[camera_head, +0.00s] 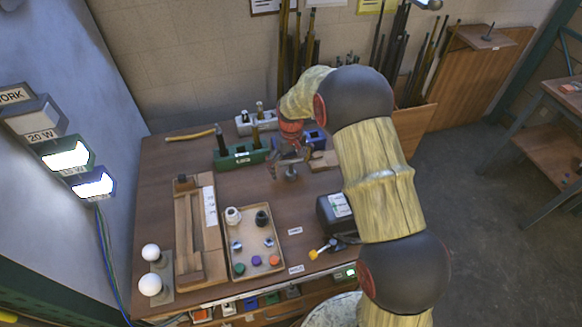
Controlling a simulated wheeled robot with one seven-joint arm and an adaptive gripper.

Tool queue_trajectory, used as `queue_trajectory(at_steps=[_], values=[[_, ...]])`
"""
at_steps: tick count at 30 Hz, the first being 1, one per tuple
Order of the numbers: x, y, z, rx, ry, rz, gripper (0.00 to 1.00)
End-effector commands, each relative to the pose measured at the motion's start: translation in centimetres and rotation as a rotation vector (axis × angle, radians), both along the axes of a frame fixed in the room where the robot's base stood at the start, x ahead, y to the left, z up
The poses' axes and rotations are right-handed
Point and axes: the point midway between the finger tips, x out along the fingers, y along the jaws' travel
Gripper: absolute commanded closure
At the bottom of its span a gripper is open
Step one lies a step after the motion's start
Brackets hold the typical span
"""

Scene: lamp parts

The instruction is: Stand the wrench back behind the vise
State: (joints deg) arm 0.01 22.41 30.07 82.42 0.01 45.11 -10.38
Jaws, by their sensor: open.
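My gripper (291,159) hangs over the back part of the brown workbench (240,180), its fingers apart and pointing down. A small grey upright piece (290,174) stands on the bench just below the fingers; I cannot tell whether they touch it or whether it is part of the wrench. A blue block (314,138), possibly the vise, is partly hidden behind my gripper and arm. I cannot make out the wrench for certain. A long yellow-handled tool (190,136) lies at the bench's back left.
A green holder (240,158) and a white holder (257,122) stand left of my gripper. A wooden tray of parts (240,262), a long wooden fixture (187,235) and a black box (333,212) stand nearer the front. My arm hides the bench's right side.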

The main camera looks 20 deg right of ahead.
Motion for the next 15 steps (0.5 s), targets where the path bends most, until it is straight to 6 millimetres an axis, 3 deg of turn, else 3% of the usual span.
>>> queue_trajectory(at_steps=[8,15], values=[[0.0,0.0,0.7,0.000,-0.001,0.000,0.02],[0.1,0.0,5.0,0.000,-0.004,0.000,0.02]])
